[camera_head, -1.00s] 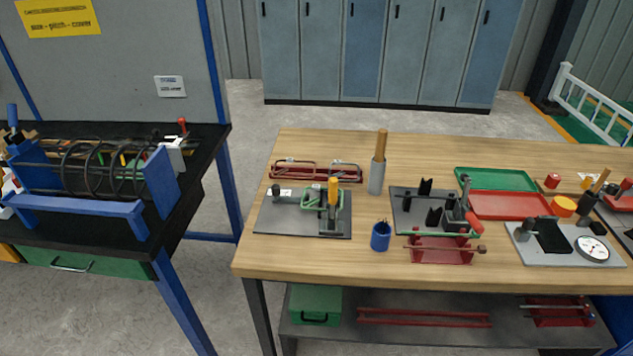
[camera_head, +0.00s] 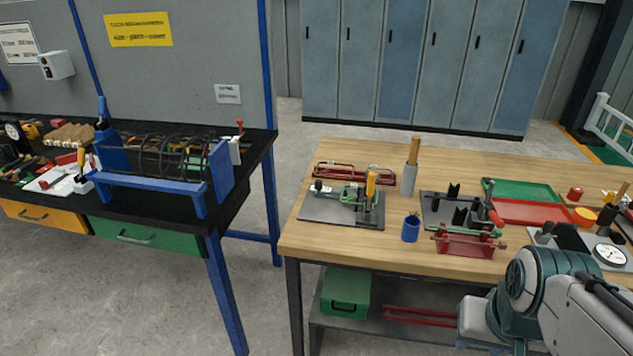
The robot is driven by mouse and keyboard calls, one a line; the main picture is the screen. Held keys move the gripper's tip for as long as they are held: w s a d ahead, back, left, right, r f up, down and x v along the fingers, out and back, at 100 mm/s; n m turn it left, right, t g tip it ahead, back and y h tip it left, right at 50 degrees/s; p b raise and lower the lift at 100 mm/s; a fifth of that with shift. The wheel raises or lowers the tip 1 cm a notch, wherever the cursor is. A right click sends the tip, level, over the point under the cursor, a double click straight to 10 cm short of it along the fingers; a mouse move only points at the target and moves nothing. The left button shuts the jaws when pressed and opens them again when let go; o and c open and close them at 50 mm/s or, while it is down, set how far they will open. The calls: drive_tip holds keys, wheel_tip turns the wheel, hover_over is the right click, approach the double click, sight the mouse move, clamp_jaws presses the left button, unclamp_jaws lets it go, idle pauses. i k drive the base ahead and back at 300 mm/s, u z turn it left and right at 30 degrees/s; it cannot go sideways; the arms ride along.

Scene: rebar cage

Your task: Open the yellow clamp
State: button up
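A clamp with an upright yellow handle (camera_head: 371,184) stands on a grey plate (camera_head: 318,211) at the left part of the wooden table. Green parts of a fixture sit beside the handle. I cannot tell at this size whether the clamp's jaw is pressed down. Another small yellow-orange handle (camera_head: 81,157) stands on a white base on the black bench at the left. My gripper is out of view; only links of my arm show at the bottom right, in front of the table.
The wooden table (camera_head: 330,155) also holds a grey cylinder with a wooden handle (camera_head: 410,168), a blue cup (camera_head: 411,229), a red-handled fixture (camera_head: 493,217) and trays. A rebar cage (camera_head: 165,155) lies in a blue stand on the black bench. Open floor lies between bench and table.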

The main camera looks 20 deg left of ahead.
sight(371, 180)
drive_tip(key=u, duration=2.7)
drive_tip(key=i, duration=3.55)
drive_tip(key=z, duration=4.55)
